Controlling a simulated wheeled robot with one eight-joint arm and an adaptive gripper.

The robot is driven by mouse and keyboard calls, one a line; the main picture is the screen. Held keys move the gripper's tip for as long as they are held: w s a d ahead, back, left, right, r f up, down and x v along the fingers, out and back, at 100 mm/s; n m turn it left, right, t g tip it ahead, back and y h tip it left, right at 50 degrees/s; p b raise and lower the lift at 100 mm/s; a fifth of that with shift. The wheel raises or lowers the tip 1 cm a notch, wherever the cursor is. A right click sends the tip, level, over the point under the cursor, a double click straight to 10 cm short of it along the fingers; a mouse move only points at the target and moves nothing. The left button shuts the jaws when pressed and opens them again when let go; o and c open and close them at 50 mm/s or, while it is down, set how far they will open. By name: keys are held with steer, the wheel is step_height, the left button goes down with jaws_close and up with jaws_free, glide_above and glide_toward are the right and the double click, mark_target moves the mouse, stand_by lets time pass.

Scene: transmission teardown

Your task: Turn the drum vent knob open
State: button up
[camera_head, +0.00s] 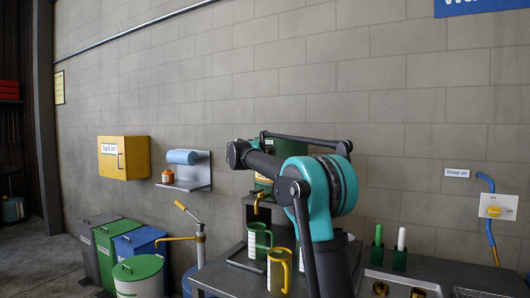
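A green drum (264,187) with a pale label stands on a dark stand behind my teal and black arm. Only part of it shows, with a yellow tap (257,203) at its lower front. My arm covers the drum's upper part. I cannot make out the vent knob or its position. My arm's dark links cross in front of and above the drum. My gripper's fingers cannot be made out, and no contact with the drum can be seen.
A green jug (259,241) and a yellow jug (279,270) stand below the drum. A yellow-handled pump (200,240) and lidded bins (139,269) are left. Green holders (399,259) stand right. A shop-air valve (497,207) is on the wall.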

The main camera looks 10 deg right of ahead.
steer(key=o, duration=1.2)
steer(key=shift+s+a, duration=0.1)
steer(key=v, duration=1.1)
steer(key=shift+s+a, duration=0.2)
steer(key=shift+s, duration=0.15)
